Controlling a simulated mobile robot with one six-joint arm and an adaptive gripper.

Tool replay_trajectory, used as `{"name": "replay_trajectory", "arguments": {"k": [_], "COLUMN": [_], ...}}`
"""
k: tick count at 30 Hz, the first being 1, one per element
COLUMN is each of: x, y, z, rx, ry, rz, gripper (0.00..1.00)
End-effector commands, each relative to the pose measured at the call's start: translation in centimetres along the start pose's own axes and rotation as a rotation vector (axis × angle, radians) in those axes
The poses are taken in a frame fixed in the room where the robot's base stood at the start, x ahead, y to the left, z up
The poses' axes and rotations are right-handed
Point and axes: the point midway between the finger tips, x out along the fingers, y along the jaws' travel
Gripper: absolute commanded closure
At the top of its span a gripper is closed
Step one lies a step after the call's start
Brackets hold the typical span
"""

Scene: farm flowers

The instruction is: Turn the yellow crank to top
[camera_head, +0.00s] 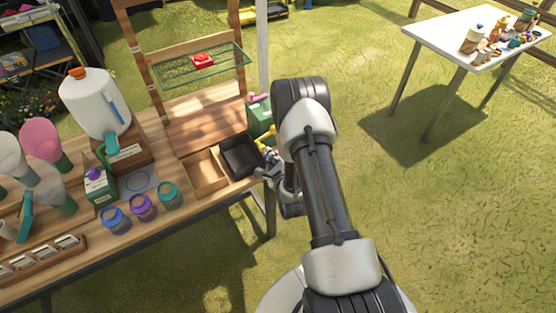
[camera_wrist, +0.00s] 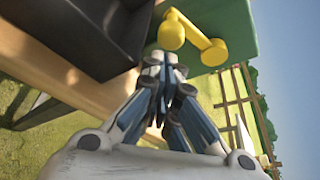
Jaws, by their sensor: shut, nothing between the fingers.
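The yellow crank (camera_wrist: 196,36) is in the wrist view, on the face of a green box (camera_wrist: 240,18). It has a round knob at its left end and a short arm running down to the right to a second rounded end. My gripper (camera_wrist: 163,62) is shut and empty, its fingertips just below the left knob; I cannot tell whether they touch it. In the head view a small part of the yellow crank (camera_head: 268,137) shows beside my gripper (camera_head: 268,170) at the table's right end. My arm hides part of that area.
A black tray (camera_head: 240,157) sits by the crank on the wooden table (camera_head: 150,232); it also fills the upper left of the wrist view (camera_wrist: 85,30). Colored jars (camera_head: 143,207) and a white jug (camera_head: 95,103) stand further left. Open grass lies to the right, with a white table (camera_head: 440,38) behind.

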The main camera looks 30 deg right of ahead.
Motion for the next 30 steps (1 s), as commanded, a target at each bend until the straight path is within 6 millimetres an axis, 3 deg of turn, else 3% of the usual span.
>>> {"name": "replay_trajectory", "arguments": {"k": [13,21,30], "x": [-0.2,-1.2,-1.3], "y": [0.0,-0.7,-0.8], "z": [0.5,3.0,3.4], "rx": [0.0,-0.001,-0.001], "ry": [0.0,-0.002,-0.005], "rz": [-0.001,0.0,0.001], "gripper": [1.0,1.0,1.0]}}
